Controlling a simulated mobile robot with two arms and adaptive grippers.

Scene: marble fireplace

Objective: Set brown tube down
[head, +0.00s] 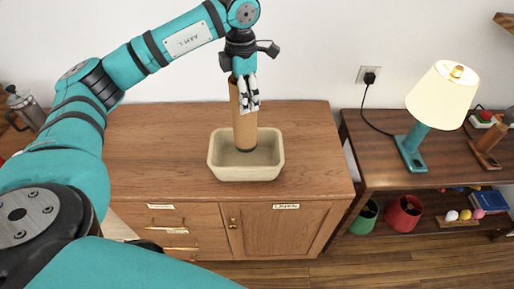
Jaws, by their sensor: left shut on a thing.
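The brown tube (244,128) is upright in the head view, with a dark lower end. My left gripper (249,103) is shut on its upper part from above. The tube's lower end shows within the outline of a cream rectangular bin (247,173) on the wooden cabinet top. I cannot tell whether the tube touches the bin's floor. My right gripper does not show.
The wooden cabinet top (150,130) is clear on both sides of the bin. A lamp (440,95) with a teal base stands on a lower table (375,150) to the right. A French press (24,105) stands at the far left. The white wall is close behind.

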